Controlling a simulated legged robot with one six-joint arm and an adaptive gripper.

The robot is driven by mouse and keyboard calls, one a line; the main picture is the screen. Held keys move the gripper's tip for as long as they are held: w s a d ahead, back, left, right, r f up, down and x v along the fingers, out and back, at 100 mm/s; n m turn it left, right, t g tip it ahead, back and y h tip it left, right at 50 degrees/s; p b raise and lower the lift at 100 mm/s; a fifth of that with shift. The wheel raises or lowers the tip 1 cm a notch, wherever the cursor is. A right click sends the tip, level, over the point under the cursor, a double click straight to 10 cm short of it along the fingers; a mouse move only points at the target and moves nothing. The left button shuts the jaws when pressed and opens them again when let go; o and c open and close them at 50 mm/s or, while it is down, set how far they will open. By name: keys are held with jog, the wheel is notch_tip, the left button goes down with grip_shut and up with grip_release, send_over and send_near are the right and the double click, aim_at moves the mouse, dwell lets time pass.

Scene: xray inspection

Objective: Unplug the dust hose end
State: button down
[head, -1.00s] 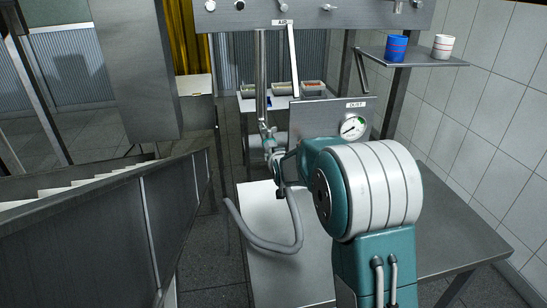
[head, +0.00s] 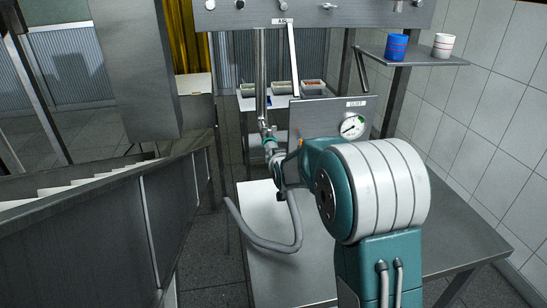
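A grey hose (head: 262,241) hangs in a U below my wrist, above the metal table. Its left end curves up freely. Its other end runs up behind my wrist, so its fitting and any socket are hidden. The panel labelled DUST (head: 325,113) stands behind my arm and carries a round gauge (head: 352,126). My gripper (head: 272,160) is at the end of the teal arm, near the top of the hose. It is small and partly covered by my own links. I cannot tell whether its fingers hold the hose end.
A metal table (head: 455,235) lies under my arm. A vertical pipe (head: 261,75) comes down from the overhead rail labelled AIR (head: 345,17). A shelf (head: 425,58) with a blue cup (head: 396,47) and a white cup (head: 443,46) is upper right. A metal side panel (head: 100,235) stands left.

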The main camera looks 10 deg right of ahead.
jog(key=shift+s+f, duration=0.1)
jog(key=shift+s, duration=2.2)
